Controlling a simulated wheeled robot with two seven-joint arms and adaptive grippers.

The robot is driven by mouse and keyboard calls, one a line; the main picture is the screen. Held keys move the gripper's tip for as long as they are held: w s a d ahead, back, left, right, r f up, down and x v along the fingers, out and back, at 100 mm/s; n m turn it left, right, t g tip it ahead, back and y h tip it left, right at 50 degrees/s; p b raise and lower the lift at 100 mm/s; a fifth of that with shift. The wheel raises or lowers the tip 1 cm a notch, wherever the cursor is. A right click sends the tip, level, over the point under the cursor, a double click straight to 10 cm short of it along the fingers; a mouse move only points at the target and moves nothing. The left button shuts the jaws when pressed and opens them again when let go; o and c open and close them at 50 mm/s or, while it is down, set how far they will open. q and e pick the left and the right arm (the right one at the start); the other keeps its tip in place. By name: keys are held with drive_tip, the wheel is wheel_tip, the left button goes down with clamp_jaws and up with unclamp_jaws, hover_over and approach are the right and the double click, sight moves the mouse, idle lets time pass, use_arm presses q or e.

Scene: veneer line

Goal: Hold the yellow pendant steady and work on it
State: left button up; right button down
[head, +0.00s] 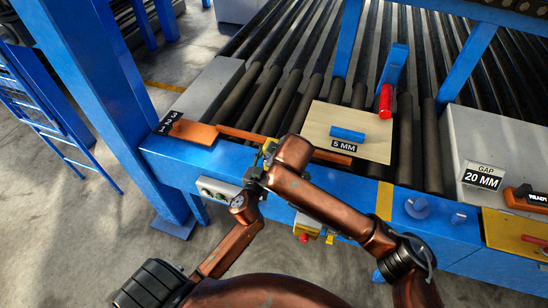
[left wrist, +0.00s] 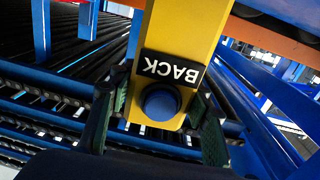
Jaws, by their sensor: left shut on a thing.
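The yellow pendant (left wrist: 185,28) fills the upper middle of the left wrist view. It bears a black label reading BACK, upside down in the picture, and a round blue button (left wrist: 160,103). My left gripper (left wrist: 160,120) has a green-padded finger on each side of its lower end and is shut on it. In the head view my left gripper (head: 255,178) is small and partly hidden at the blue frame's front edge. Little of the pendant can be made out there. My right arm crosses in front; its gripper's fingers cannot be made out.
A veneer sheet (head: 372,125) marked 5 MM lies on dark rollers, with a blue block (head: 347,134) on it. A red cylinder (head: 386,101) stands near its far right corner. A grey box (head: 500,148) marked GAP 20 MM is at right. A blue post (head: 98,90) rises at left.

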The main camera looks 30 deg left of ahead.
idle(0.3)
use_arm(q)
drive_tip(key=o, duration=1.5)
drive_tip(key=s+d, duration=0.2)
drive_tip(key=s, duration=0.9)
drive_tip(key=shift+s+d, duration=0.15)
drive_tip(key=shift+s, duration=0.25)
